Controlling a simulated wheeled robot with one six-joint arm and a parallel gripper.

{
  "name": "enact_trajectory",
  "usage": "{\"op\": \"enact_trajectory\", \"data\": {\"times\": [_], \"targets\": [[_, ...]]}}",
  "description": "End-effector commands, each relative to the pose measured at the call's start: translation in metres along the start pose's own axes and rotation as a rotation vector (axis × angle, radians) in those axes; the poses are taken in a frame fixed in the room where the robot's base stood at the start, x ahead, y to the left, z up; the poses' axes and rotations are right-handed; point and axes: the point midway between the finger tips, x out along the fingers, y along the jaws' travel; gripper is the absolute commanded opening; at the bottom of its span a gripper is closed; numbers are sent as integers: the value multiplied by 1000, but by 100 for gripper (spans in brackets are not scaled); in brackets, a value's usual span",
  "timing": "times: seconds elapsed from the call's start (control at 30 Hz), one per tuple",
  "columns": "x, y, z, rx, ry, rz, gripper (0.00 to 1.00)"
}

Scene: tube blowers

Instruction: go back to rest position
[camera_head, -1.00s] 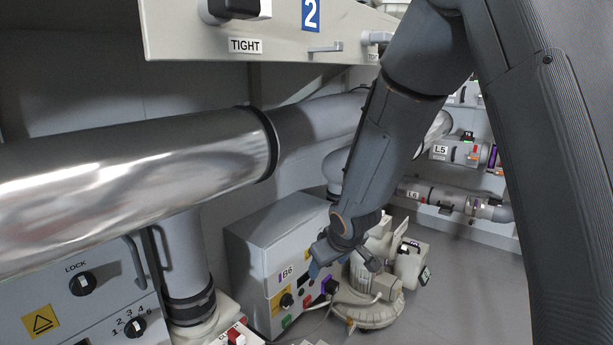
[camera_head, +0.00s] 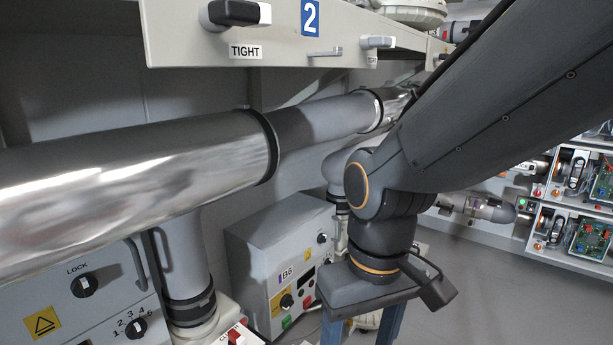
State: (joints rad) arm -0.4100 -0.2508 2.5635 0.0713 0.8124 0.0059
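My arm folds down from the upper right, with its wrist in front of the far end of the pipes. My gripper (camera_head: 361,323) points down at the bottom centre, in front of the floor machine and to the right of the B6 box (camera_head: 285,268). Its two blue-grey fingers stand well apart, with nothing seen held between them. The fingertips run out of the lower edge of the picture. The gripper body hides most of the floor machine behind it.
A large shiny pipe (camera_head: 130,185) crosses the left side. A shelf panel marked TIGHT (camera_head: 280,30) hangs above it. A control box with knobs (camera_head: 85,305) stands lower left. Racks with circuit boards (camera_head: 590,240) line the right. Grey floor (camera_head: 500,300) is clear at lower right.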

Motion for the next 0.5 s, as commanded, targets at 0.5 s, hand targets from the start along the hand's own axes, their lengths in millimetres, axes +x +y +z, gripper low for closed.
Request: {"op": "enact_trajectory", "data": {"times": [0.5], "targets": [[-60,33,7,127,-1,20,60]]}}
